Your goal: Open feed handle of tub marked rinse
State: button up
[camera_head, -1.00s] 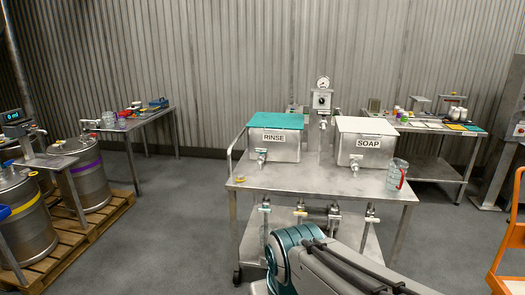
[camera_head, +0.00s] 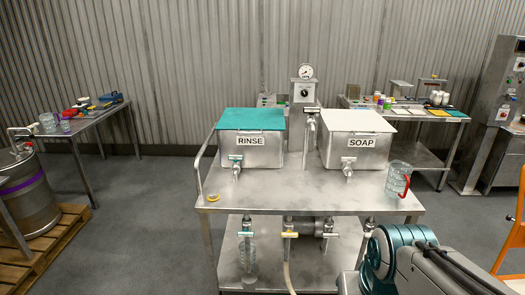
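The tub marked RINSE (camera_head: 262,153) is a steel box with a teal lid, on the left of the steel cart's top. A tap with a teal handle (camera_head: 235,158) is on its front. Below the cart top hang a valve with a teal handle (camera_head: 246,233), one with a yellow handle (camera_head: 290,234) and one with a pale handle (camera_head: 330,235). Which of these is the feed handle I cannot tell. My arm shows at the lower right, with its teal joint; my gripper is out of view.
The SOAP tub (camera_head: 355,152) with a white lid stands to the right of the rinse tub. A measuring jug (camera_head: 398,178) with a red handle is near the cart's right edge. A gauge post (camera_head: 304,92) stands behind.

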aim_at(235, 159)
jog(key=u, duration=0.45)
jog(key=i, duration=1)
jog(key=u, duration=0.75)
